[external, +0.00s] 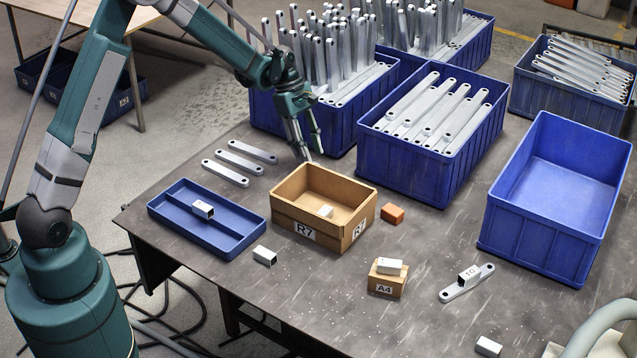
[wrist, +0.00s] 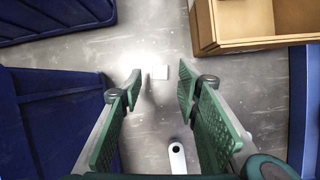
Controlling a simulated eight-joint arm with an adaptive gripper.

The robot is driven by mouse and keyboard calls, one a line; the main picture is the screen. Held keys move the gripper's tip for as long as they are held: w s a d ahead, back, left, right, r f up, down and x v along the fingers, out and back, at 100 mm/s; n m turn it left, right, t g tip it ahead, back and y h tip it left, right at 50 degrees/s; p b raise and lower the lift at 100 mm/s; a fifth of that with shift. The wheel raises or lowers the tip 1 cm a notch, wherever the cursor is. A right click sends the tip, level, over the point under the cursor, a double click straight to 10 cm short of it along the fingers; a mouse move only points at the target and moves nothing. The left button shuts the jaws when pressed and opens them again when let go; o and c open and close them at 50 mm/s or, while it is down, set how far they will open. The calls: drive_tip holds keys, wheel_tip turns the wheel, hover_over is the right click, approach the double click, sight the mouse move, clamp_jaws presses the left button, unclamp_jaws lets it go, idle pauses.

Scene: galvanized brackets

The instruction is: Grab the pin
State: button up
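No object is clearly recognisable as a pin. Small silver blocks lie in the blue tray (external: 237,243), in box R7, on the table (external: 265,256) and on the small box A4 (external: 386,284).
Blue bins with upright and flat brackets (external: 424,108) stand behind and right of my gripper. An empty blue bin (external: 560,200) is at the right. Loose brackets (external: 225,173) lie left of my gripper. An orange block (external: 392,213) is beside box R7. The front middle table is mostly clear.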

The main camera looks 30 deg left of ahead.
drive_tip(key=shift+b+x, duration=0.85)
drive_tip(key=shift+x, duration=1.75)
drive_tip(key=c, duration=1)
